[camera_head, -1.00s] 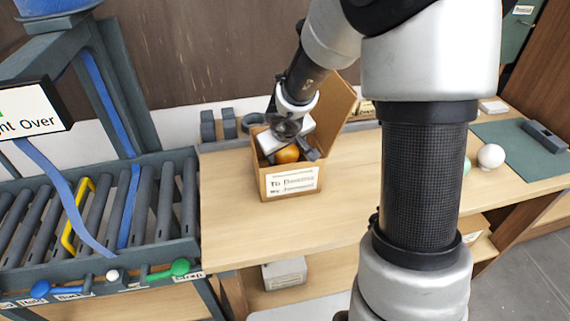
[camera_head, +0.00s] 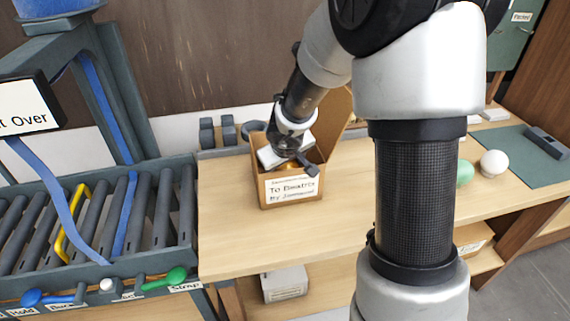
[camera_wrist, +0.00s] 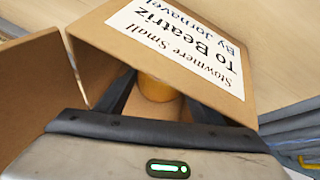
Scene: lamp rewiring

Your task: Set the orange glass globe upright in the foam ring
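The orange glass globe (camera_wrist: 158,90) is inside an open cardboard box (camera_wrist: 205,100), seen between my fingers in the wrist view. Its lower part is hidden, and so is which way up it sits. My gripper (camera_head: 290,165) is lowered into the box (camera_head: 268,190) in the head view and hides most of the globe there. In the wrist view my fingers (camera_wrist: 160,88) stand spread on either side of the globe, with small gaps; contact is not clear. The foam ring is not seen.
The box's raised lid (camera_head: 335,120) stands close to my wrist on the right. Grey blocks (camera_head: 228,130) stand behind the box. A conveyor (camera_head: 150,215) lies left. A white ball (camera_head: 493,163) and a green one (camera_head: 464,173) are right. The bench front is clear.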

